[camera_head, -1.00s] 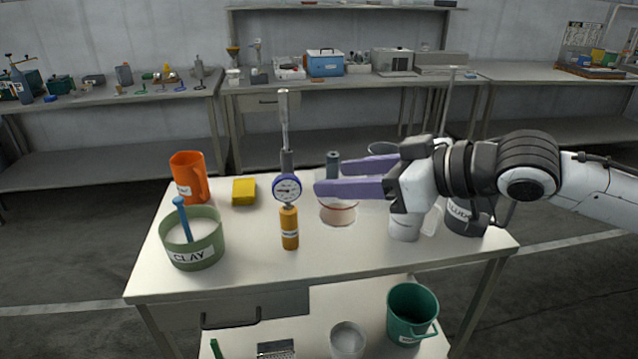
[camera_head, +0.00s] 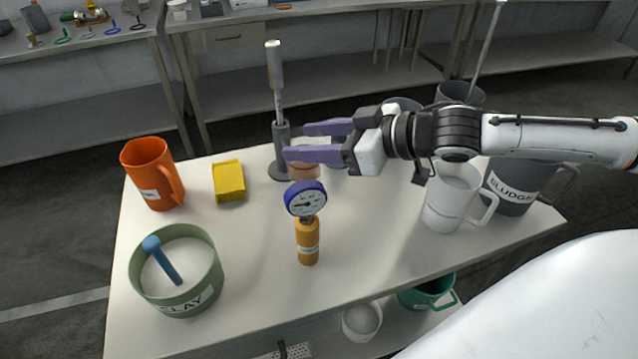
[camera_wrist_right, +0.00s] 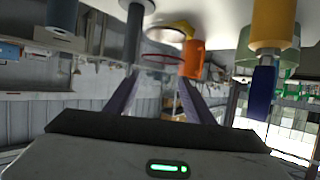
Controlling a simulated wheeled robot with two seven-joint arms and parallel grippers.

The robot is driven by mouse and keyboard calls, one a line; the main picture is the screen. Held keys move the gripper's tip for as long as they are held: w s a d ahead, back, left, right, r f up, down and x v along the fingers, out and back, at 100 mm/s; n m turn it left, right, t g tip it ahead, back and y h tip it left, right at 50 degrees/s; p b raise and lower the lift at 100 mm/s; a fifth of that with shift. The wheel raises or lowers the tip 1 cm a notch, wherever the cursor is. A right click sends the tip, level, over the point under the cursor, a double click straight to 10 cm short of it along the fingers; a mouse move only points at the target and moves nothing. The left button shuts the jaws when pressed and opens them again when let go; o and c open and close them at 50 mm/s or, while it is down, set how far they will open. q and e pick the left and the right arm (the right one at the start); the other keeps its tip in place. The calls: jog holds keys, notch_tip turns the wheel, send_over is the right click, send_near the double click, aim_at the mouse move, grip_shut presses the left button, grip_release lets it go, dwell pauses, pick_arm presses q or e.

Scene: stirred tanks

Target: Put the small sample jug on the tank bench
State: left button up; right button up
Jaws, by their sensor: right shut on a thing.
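My right gripper (camera_head: 292,142) reaches in from the right over the bench top (camera_head: 250,265), its two purple fingers spread around a clear small jug with a reddish band (camera_head: 304,170). It is shut on this jug, which is mostly hidden by the fingers. The red ring of the jug (camera_wrist_right: 163,60) also shows between the fingers in the right wrist view. I cannot tell whether its base touches the bench. My left gripper is not in view.
A stand with an upright rod (camera_head: 279,140) is close beside the fingertips. The gauge on an orange cylinder (camera_head: 307,240) stands in front. An orange jug (camera_head: 150,175), yellow block (camera_head: 229,182), green CLAY tub (camera_head: 200,300), white jug (camera_head: 452,200) and grey SLUDGE jug (camera_head: 520,190) stand around.

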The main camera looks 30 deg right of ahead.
aim_at(319, 176)
notch_tip(319, 176, down, 4)
jog(key=shift+s+r+b, duration=0.1)
jog(key=shift+b, duration=0.45)
notch_tip(319, 176, down, 4)
jog(key=shift+f+b, duration=0.2)
jog(key=shift+b, duration=0.45)
jog(key=shift+f, duration=0.1)
jog(key=o, duration=1.1)
jog(key=shift+c, duration=0.2)
